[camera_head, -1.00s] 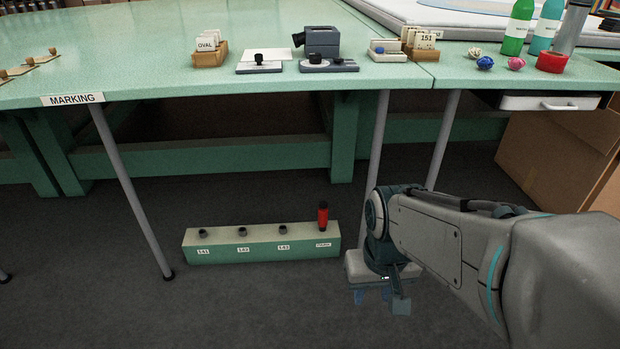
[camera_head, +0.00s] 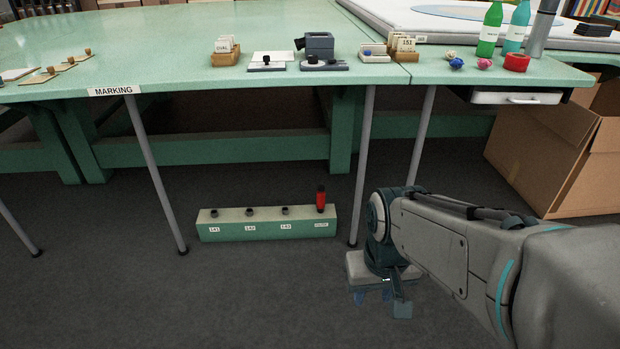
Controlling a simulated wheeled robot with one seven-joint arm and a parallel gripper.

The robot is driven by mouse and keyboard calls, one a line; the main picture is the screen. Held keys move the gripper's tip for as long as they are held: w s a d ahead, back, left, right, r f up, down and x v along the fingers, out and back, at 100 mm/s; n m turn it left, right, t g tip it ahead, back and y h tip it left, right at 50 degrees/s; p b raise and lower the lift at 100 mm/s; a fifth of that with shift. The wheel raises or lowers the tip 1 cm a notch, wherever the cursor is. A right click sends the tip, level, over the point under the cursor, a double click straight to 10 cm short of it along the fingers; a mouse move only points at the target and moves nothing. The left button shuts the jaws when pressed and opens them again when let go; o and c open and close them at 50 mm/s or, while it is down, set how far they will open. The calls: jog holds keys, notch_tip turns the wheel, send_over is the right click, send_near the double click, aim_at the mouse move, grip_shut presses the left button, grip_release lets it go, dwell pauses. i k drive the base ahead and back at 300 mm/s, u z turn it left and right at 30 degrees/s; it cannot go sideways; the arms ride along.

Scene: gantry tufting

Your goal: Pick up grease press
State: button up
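My wrist hides part of the gripper.
Several dark round pieces (camera_head: 250,212) sit in the block's other places. The green table (camera_head: 180,60) overhangs above. A cardboard box (camera_head: 555,160) is at right. Floor in front of the block is clear.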

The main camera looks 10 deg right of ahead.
aim_at(320, 199)
jog(key=u, duration=0.8)
jog(key=i, duration=1.3)
jog(key=z, duration=0.4)
